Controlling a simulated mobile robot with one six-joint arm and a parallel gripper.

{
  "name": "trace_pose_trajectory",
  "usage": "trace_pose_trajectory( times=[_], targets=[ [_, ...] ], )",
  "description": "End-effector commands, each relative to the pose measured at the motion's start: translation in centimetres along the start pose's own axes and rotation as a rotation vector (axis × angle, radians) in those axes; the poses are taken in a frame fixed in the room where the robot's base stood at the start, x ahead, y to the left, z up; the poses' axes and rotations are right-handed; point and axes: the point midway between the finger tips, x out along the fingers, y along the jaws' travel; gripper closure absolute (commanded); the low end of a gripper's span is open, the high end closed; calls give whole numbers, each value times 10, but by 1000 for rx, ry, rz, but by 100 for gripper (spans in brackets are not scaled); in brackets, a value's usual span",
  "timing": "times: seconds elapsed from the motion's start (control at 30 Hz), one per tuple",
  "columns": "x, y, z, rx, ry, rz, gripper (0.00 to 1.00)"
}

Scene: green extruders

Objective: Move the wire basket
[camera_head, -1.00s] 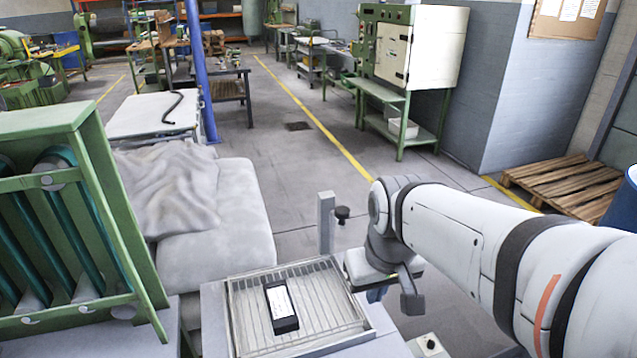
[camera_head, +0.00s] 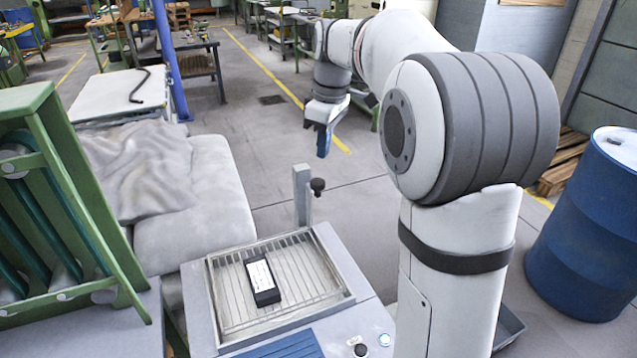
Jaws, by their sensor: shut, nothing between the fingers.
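A shallow tray with thin wire-like bars (camera_head: 308,275) sits on a grey machine top at the bottom centre of the head view. It is the only thing in view resembling a wire basket; I cannot tell for certain that it is the one. A black block with a white label (camera_head: 262,281) lies in it. My gripper (camera_head: 323,145) is shut and empty, with blue fingers pointing down. It is held up in the air, farther from me than the tray and not touching it.
A grey post with a black knob (camera_head: 302,195) rises at the tray's far edge. A green roller frame (camera_head: 60,200) stands left, a blue drum (camera_head: 590,230) right. A cloth-covered block (camera_head: 185,190) lies behind. Open floor (camera_head: 255,130) stretches beyond.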

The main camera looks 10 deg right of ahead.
Motion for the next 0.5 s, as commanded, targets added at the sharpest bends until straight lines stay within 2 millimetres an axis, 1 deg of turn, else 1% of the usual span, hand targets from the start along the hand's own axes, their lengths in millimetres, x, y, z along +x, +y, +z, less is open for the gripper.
trace_pose_trajectory(
  times=[0.17, 0.27, 0.37, 0.5],
  targets=[
    [2, 0, 0, 1, 0, 0, 100],
    [7, 0, 0, 1, 0, 1, 100],
    [15, 0, 0, 1, 0, 1, 100],
    [32, 0, 0, 0, 0, 1, 100]
  ],
)
